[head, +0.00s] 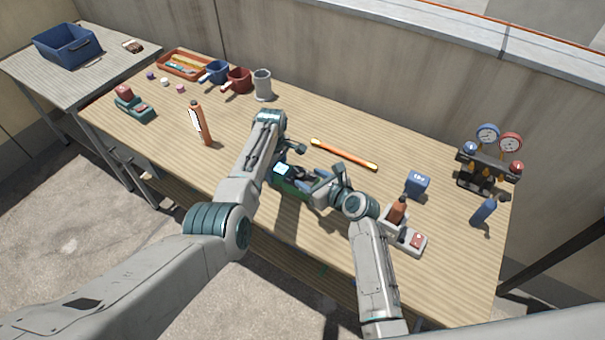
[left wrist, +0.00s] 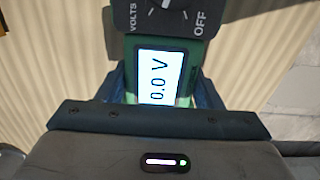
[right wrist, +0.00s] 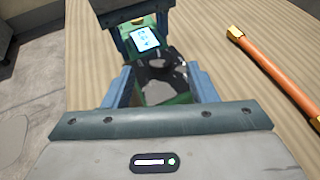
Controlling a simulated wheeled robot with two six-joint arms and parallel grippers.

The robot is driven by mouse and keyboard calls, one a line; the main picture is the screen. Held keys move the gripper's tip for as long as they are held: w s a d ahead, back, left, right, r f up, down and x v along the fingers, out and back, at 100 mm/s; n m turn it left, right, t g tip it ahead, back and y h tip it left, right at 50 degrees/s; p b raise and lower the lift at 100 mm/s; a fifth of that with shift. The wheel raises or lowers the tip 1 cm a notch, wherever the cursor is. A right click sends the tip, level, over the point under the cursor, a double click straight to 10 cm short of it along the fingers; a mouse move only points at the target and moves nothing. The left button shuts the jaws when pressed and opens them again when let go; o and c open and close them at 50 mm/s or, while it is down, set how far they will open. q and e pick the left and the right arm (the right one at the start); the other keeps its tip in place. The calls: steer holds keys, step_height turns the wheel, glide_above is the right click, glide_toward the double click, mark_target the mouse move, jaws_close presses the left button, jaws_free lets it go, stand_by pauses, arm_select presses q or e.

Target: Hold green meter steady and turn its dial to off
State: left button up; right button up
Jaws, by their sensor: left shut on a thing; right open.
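The green meter (head: 287,187) is near the front middle of the table. Its lit screen reads 0.0 V in the left wrist view (left wrist: 158,75). My left gripper (head: 283,165) is shut on the meter at its screen end. The meter's dark dial (left wrist: 165,12) carries the words VOLTS and OFF; the picture's top edge cuts it, so its setting is unclear. In the right wrist view the dial (right wrist: 160,72) lies between the fingers of my right gripper (right wrist: 160,88). The right gripper is open, one finger on each side; contact cannot be told.
An orange rod (head: 343,154) lies behind the meter. A blue block (head: 417,183) and a grey tray with a brown bottle (head: 397,212) are to the right. A gauge set (head: 487,165) stands far right.

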mark_target(301, 173)
steer(key=shift+x, duration=2.3)
steer(key=c, duration=1)
steer(key=shift+d, duration=0.1)
